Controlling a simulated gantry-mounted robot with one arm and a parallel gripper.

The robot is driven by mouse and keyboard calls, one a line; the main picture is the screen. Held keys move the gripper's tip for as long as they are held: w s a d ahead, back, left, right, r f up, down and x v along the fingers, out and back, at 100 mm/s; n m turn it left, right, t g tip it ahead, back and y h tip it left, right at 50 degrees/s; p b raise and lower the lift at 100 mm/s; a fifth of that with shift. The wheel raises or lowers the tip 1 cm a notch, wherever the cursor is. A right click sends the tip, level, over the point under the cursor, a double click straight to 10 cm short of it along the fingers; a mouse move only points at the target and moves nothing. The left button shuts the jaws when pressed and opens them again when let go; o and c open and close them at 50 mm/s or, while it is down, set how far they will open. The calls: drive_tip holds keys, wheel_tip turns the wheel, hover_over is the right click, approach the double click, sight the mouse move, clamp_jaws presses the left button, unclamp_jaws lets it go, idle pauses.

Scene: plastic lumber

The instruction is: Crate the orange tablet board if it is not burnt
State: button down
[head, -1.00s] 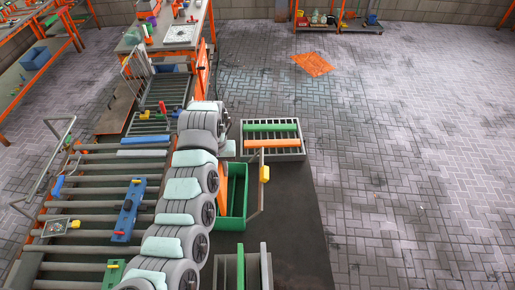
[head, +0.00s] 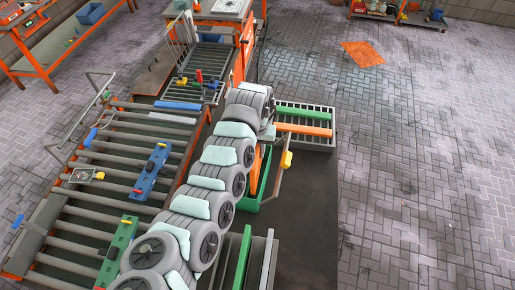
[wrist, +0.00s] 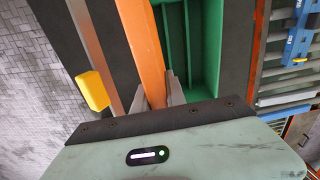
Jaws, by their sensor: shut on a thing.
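My gripper (wrist: 160,95) is shut on an orange board (wrist: 140,40) in the wrist view. The board's visible face is plain orange, with no dark scorching; its far end runs out of the picture. A green crate (wrist: 207,50) lies just right of the board there. In the head view an orange piece (head: 257,168) shows beside my arm, against the green crate (head: 266,185); my arm hides much of both. My fingertips are hidden in the head view. Whether the held board touches the crate, I cannot tell.
A bar with a yellow block (head: 287,159) stands right of the crate. A grey slatted rack (head: 326,142) behind carries green and orange boards. Another grey holder (head: 265,262) with a green board stands in front. A roller conveyor (head: 85,215) lies left, with blue and green boards.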

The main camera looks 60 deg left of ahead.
drive_tip(key=shift+f+b, duration=2.05)
drive_tip(key=shift+f, duration=3.2)
drive_tip(key=shift+f+b, duration=0.3)
drive_tip(key=shift+f, duration=0.3)
drive_tip(key=c, duration=1.3)
unclamp_jaws()
drive_tip(key=shift+w+r, duration=0.15)
drive_tip(key=shift+r, duration=0.25)
drive_tip(key=r, duration=1)
drive_tip(key=shift+s+a+r, duration=0.1)
drive_tip(key=shift+s+a, duration=0.05)
drive_tip(key=shift+s, duration=0.05)
